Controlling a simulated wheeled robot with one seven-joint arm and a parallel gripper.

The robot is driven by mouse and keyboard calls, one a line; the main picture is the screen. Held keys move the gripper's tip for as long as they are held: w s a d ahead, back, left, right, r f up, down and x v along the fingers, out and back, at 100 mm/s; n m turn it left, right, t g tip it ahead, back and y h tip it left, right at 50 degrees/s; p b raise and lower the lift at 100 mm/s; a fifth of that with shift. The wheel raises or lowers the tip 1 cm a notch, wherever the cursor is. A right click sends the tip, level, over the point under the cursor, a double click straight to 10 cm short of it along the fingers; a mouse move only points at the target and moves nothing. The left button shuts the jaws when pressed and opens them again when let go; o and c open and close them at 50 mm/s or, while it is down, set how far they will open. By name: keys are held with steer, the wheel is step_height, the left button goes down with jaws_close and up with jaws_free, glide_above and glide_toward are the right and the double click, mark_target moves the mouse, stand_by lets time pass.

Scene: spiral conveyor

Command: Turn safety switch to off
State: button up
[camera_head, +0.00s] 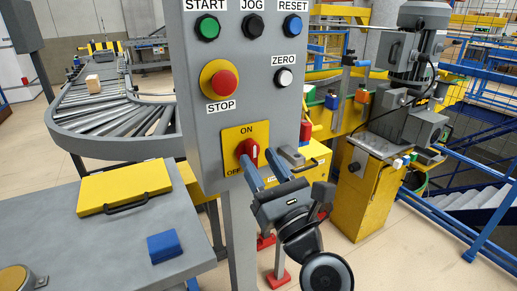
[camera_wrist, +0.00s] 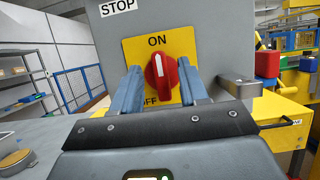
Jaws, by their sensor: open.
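The safety switch is a red rotary knob (camera_wrist: 161,78) on a yellow plate (camera_head: 232,134) marked ON at the top and OFF at the lower left. Its white mark points up toward ON in the wrist view. The plate sits low on a grey control panel (camera_head: 205,92). My gripper (camera_head: 257,158) is open, its blue fingers pointing at the plate. In the wrist view the two fingers (camera_wrist: 160,82) stand one on each side of the knob, with gaps visible. Nothing is held. I cannot tell how deep the fingertips reach around the knob.
Above the switch are a red STOP button (camera_head: 224,84) and several coloured push buttons. A grey table (camera_head: 110,245) at left holds a yellow case (camera_head: 125,186) and a blue block (camera_head: 164,247). A roller conveyor (camera_head: 105,115) and a yellow machine (camera_head: 365,190) stand behind.

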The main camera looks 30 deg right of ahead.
steer(key=shift+x, duration=0.85)
steer(key=shift+c, duration=0.2)
jaws_close()
